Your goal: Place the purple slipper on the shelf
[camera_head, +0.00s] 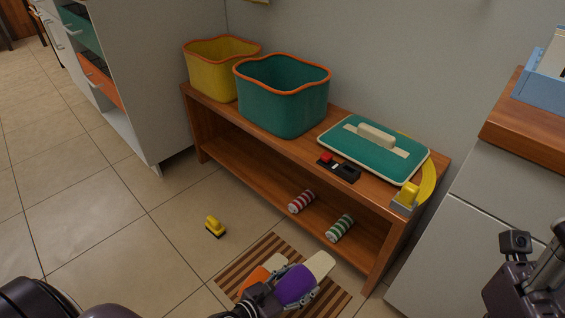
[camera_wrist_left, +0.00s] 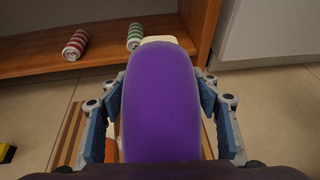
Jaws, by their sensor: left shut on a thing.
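The purple slipper (camera_head: 294,284) has a pale sole that sticks out toward the shelf. My left gripper (camera_head: 290,287) is shut on it, over the striped mat. In the left wrist view the purple slipper (camera_wrist_left: 160,100) fills the space between the two fingers, and its pale end (camera_wrist_left: 160,40) points away. The wooden shelf (camera_head: 270,177) is a low bench with a top board and a lower board, just beyond the slipper. An orange slipper (camera_head: 253,281) lies on the mat, partly hidden by my left gripper. My right arm shows at the right edge, but its fingertips do not.
A red-striped roll (camera_head: 301,202) and a green-striped roll (camera_head: 340,228) lie on the lower board; its left part is clear. Yellow (camera_head: 215,75) and teal (camera_head: 285,105) bins and a teal lid (camera_head: 375,146) crowd the top. A yellow object (camera_head: 214,227) lies on the floor.

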